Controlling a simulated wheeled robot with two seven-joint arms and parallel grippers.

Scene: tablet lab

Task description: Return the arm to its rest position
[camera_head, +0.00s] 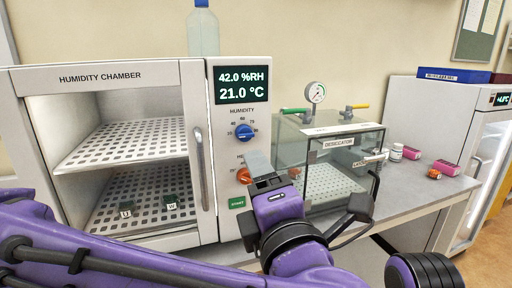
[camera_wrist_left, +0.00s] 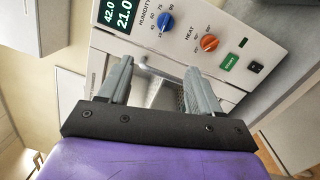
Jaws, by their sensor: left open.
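My left arm is purple and reaches across the lower part of the head view. Its gripper (camera_head: 258,163) is in front of the humidity chamber's control panel, between the door handle and the desiccator. In the left wrist view the two grey fingers (camera_wrist_left: 160,90) are spread apart with nothing held between them. The chamber (camera_head: 120,235) has its door shut, with a vertical handle (camera_head: 199,170). Its panel has a display (camera_head: 241,85), a blue humidity knob (camera_head: 245,132), an orange heat knob (camera_head: 244,176) and a green start button (camera_head: 237,203). My right gripper is not seen.
A glass desiccator (camera_head: 337,146) with a gauge stands right of the gripper on the grey bench (camera_head: 408,186). Two small dark items labelled U (camera_head: 125,211) and W (camera_head: 171,205) are inside the chamber.

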